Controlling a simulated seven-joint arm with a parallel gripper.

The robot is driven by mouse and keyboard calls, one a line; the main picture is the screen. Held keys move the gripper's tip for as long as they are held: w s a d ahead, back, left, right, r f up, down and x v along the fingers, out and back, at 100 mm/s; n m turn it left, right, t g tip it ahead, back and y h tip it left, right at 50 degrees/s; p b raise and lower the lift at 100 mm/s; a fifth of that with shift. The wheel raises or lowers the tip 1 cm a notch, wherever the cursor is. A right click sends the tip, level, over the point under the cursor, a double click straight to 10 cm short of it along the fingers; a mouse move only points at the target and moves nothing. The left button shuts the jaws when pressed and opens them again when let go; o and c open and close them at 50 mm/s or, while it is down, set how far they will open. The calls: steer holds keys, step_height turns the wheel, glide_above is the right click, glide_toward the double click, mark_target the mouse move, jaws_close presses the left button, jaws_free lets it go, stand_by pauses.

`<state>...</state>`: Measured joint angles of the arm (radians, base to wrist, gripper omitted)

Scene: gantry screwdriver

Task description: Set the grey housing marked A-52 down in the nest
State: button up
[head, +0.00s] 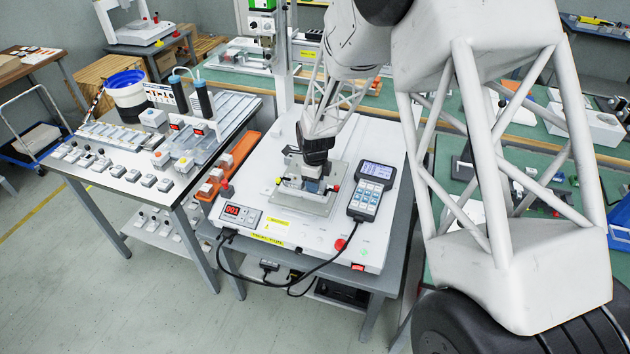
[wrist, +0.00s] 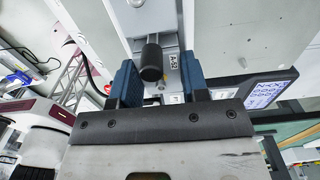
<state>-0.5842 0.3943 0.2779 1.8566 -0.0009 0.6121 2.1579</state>
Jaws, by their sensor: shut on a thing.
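My gripper (head: 313,172) points down over the fixture plate (head: 303,202) in the middle of the white machine bed. In the wrist view my gripper (wrist: 160,76) has its two blue fingers shut on the grey housing (wrist: 172,62), one on each side. The housing's label reads A-52. A black rounded cylinder (wrist: 150,60) stands in front of part of the housing. In the head view my gripper and wrist mostly hide the housing and the nest, so I cannot tell whether the housing touches the nest.
A handheld controller (head: 371,190) lies to the right of the fixture, with a red button (head: 340,244) in front. A counter reading 001 (head: 240,213) sits at the front left. The machine's upright column (head: 285,60) stands behind. The side bench (head: 150,160) at left carries several small parts.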

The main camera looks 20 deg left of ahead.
steer(key=o, duration=1.2)
steer(key=shift+r, duration=0.15)
steer(key=shift+r, duration=3.9)
steer(key=shift+d, duration=0.1)
